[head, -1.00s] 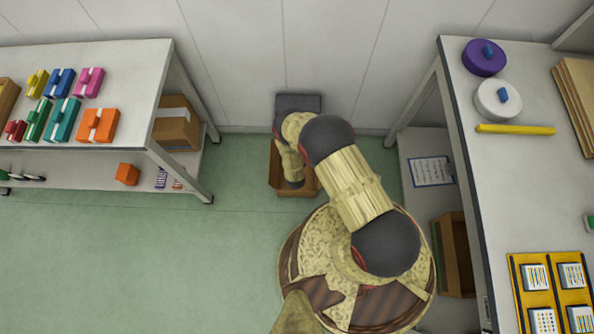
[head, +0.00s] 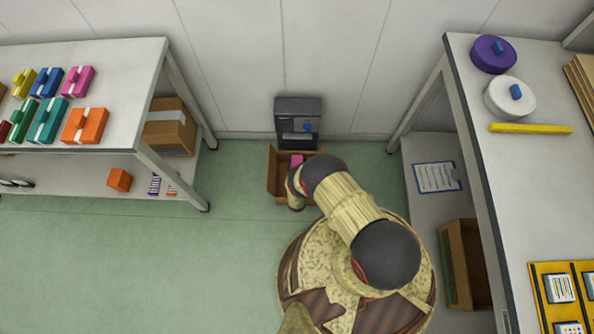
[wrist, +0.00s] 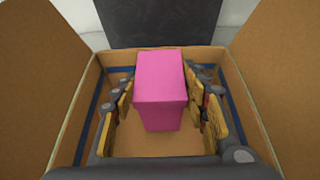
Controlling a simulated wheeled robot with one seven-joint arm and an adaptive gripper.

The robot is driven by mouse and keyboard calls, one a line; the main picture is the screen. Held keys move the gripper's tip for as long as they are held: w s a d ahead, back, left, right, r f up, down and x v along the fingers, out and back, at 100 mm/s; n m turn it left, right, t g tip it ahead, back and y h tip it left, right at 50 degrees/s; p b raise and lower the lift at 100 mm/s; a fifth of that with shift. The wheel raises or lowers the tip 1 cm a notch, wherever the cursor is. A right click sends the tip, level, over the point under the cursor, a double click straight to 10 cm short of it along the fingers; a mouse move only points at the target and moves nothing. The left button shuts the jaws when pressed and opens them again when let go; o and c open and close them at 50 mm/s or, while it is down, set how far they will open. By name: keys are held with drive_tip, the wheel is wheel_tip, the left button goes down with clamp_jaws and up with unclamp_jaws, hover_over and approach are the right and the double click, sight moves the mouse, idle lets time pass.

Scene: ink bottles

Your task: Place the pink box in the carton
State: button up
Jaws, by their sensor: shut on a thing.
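The pink box (wrist: 160,85) is between the two fingers of my gripper (wrist: 165,108) in the wrist view. The gripper is shut on it. The open cardboard carton (wrist: 245,95) surrounds the box and fingers, with its flaps spread left and right. Its bare bottom shows in front of the box; I cannot tell whether the box touches it. In the head view the carton (head: 281,179) stands on the floor, partly hidden by my arm. A small part of the pink box (head: 296,160) shows at its opening.
A dark machine (head: 298,112) stands directly behind the carton by the wall. A white table (head: 120,65) with several coloured boxes, one also pink (head: 78,81), is at left. Another table (head: 500,190) is at right. The green floor (head: 130,260) at left is clear.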

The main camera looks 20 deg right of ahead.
wheel_tip(320, 180, down, 4)
drive_tip(key=shift+f+b, duration=0.1)
drive_tip(key=shift+b, duration=1.05)
drive_tip(key=shift+w, duration=0.1)
drive_tip(key=o, duration=1.3)
